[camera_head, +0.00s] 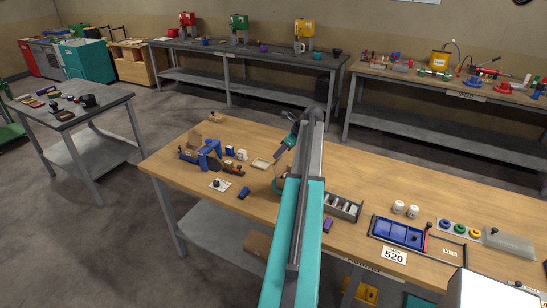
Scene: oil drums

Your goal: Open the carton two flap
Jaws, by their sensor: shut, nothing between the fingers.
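My gripper (279,154) is small and dark at the end of my teal and grey arm, over the wooden table. Its fingers are shut and hold nothing that I can see. A small brown box-like thing (195,140) stands at the table's back left, left of my gripper. Another brown thing (279,185) shows beside my arm, partly hidden by it, below my gripper in the picture. I cannot tell which of these is carton two, and no flap can be made out clearly.
The wooden table (410,175) also bears a blue device (207,157), a shallow beige tray (262,163), a grey divided tray (343,207), white jars (399,207) and a blue tray (400,233). A brown box (258,243) lies below. The table's back right is mostly clear.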

